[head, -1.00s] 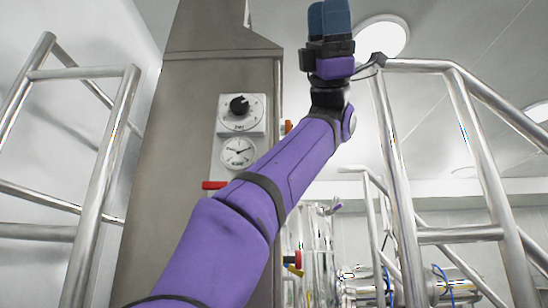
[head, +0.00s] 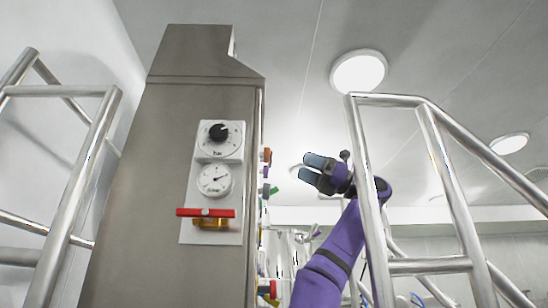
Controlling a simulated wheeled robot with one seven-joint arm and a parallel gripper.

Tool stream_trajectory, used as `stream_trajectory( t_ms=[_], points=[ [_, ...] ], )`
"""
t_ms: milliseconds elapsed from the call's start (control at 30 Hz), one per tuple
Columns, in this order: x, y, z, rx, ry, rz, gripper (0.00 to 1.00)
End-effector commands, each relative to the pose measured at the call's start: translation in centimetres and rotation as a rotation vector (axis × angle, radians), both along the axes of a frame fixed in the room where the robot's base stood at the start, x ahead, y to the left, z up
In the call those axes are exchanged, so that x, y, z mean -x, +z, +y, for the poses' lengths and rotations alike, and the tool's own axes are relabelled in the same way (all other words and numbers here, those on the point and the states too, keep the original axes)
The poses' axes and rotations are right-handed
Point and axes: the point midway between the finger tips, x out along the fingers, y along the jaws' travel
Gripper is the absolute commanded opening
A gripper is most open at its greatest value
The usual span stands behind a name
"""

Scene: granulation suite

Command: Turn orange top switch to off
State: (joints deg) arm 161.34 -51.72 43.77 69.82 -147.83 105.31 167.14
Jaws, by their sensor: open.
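A small orange switch (head: 267,155) sticks out from the right side of the steel cabinet, near the top of a column of fittings. It is seen edge-on, so its setting cannot be read. My gripper (head: 307,168) is to the right of it, a little lower in the picture, with a gap between them. Its two blue-grey fingers point left toward the cabinet side, apart and empty.
The steel cabinet (head: 150,180) carries a black dial (head: 218,132), a gauge (head: 214,180) and a red-handled valve (head: 206,212) on its front. A grey-green fitting (head: 270,190) sits below the switch. Steel railings stand left (head: 75,200) and right (head: 362,190), the right one close to my arm.

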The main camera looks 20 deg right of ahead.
Motion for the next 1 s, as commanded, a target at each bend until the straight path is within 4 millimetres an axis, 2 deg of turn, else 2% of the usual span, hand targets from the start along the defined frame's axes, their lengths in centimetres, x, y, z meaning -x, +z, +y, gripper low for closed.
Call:
stream_trajectory(
  t_ms=[100,233,367,700,1000],
  points=[
    [-0.7,-0.4,-1.2,0.001,-0.022,0.043,0.72],
    [-1.0,-0.2,-0.8,0.003,-0.023,0.055,0.72],
    [-1.6,0.4,0.7,0.003,-0.023,0.054,0.72],
    [-3.4,2.7,5.8,0.003,-0.022,0.051,0.72],
    [-4.2,3.6,7.9,0.002,-0.023,0.051,0.72]
  ],
)
